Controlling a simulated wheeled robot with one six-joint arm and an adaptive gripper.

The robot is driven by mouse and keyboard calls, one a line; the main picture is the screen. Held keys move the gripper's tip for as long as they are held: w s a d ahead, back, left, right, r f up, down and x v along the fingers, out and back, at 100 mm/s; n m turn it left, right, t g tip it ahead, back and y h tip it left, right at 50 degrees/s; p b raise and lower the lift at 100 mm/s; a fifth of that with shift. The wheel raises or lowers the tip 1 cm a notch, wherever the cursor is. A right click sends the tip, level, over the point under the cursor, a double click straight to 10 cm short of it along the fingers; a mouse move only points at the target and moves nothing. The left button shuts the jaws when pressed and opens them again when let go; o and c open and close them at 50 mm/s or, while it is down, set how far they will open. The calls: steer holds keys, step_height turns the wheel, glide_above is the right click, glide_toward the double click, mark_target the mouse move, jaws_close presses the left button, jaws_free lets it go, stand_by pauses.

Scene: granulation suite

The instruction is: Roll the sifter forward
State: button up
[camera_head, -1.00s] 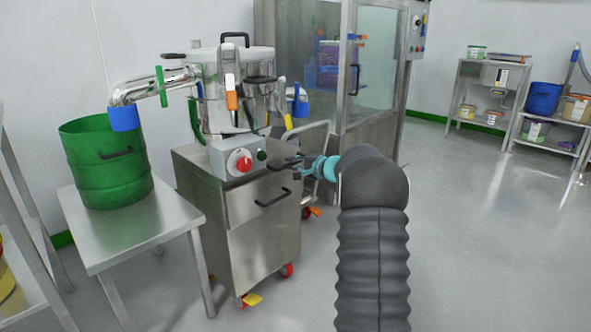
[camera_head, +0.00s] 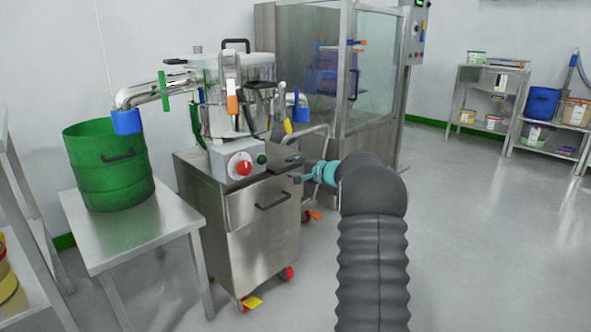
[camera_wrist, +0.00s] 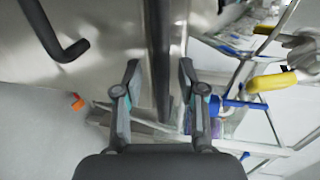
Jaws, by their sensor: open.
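The sifter (camera_head: 238,95) is a steel vessel with clamps and an outlet pipe, on a steel cabinet (camera_head: 262,235) with red casters. A grey control box with a red knob (camera_head: 243,167) sits on its front. A black pull handle (camera_head: 272,199) is on the cabinet face. My gripper (camera_head: 303,172) is at the cabinet's upper right corner. In the wrist view my gripper (camera_wrist: 160,92) is open, its fingers on either side of a dark bar (camera_wrist: 159,45). I cannot tell whether they touch it.
A green drum (camera_head: 110,170) stands on a steel table (camera_head: 130,240) at left, below the sifter's blue-ended outlet (camera_head: 127,122). A yellow caster pedal (camera_head: 251,302) shows at the cabinet's foot. A glazed steel enclosure (camera_head: 375,85) stands behind. The floor at right (camera_head: 480,240) is clear.

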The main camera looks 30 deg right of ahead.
steer(key=v, duration=1.2)
stand_by(0.3)
steer(key=s+a+f+g, duration=0.4)
steer(key=s+f, duration=0.1)
steer(key=f, duration=0.4)
steer(key=s+a+n+g+p, duration=0.1)
steer(key=s+a+n+g, duration=0.25)
steer(key=s+a, duration=0.5)
steer(key=s+a+r+n+h+p, duration=0.1)
steer(key=s+a+r+n+p, duration=0.1)
steer(key=s+a, duration=0.4)
steer(key=s+a+r+n+g+h+p, duration=0.1)
steer(key=s+a+r+n, duration=0.4)
steer(key=s, duration=0.7)
steer(key=s+a+r+n+h+p, duration=0.2)
steer(key=s+a+r+n+p, duration=0.2)
steer(key=s+a+r, duration=0.3)
steer(key=shift+s+a+g+h+p, duration=0.4)
steer(key=shift+s+a+p, duration=0.2)
steer(key=shift+s+a, duration=0.35)
